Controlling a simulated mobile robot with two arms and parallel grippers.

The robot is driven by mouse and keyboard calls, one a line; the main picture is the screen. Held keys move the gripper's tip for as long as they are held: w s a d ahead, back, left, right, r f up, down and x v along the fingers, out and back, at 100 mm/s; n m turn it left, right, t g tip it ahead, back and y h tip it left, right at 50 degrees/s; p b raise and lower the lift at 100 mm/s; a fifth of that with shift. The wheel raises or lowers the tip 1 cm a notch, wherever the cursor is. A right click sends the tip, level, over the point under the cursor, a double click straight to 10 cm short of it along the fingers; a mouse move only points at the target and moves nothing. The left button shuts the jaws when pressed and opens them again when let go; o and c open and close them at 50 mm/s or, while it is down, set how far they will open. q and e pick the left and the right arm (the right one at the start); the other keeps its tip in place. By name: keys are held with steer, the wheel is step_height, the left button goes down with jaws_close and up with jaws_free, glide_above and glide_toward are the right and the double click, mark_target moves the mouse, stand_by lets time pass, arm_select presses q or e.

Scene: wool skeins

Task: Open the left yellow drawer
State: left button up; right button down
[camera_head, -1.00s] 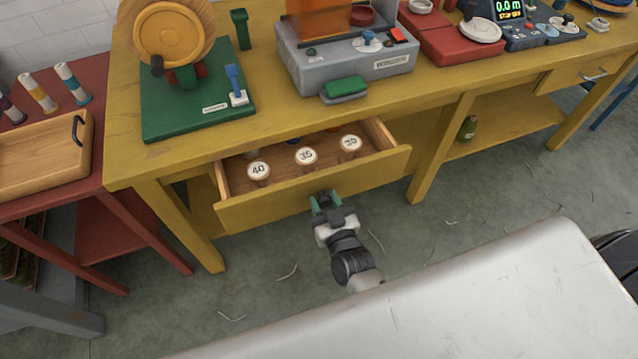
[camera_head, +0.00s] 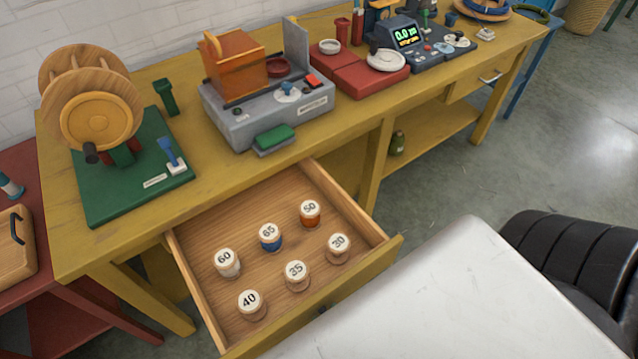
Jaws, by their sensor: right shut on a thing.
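The left yellow drawer (camera_head: 391,243) of the yellow workbench (camera_head: 240,177) is pulled far out. Its wooden inside shows, with several round-topped numbered pegs or spools, such as 60 (camera_head: 227,262), 50 (camera_head: 310,212) and 40 (camera_head: 250,302). My right gripper (camera_head: 323,309) is almost wholly hidden behind my white body and the drawer front; only a small dark bit shows at the front's top edge. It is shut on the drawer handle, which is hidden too. My left gripper is out of view.
On the bench stand a wooden-wheeled winder on a green base (camera_head: 100,200), a grey machine with an orange block (camera_head: 237,65) and red boxes (camera_head: 365,80). A second drawer (camera_head: 480,80) at the right is closed. A red table (camera_head: 15,160) stands at left. Grey floor (camera_head: 440,180) is clear at right.

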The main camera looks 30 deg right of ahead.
steer(key=shift+s, duration=0.4)
steer(key=c, duration=0.7)
jaws_free()
steer(key=shift+o, duration=0.2)
steer(key=s+b, duration=0.1)
steer(key=s, duration=0.9)
steer(key=shift+s+d, duration=0.2)
steer(key=shift+s, duration=0.2)
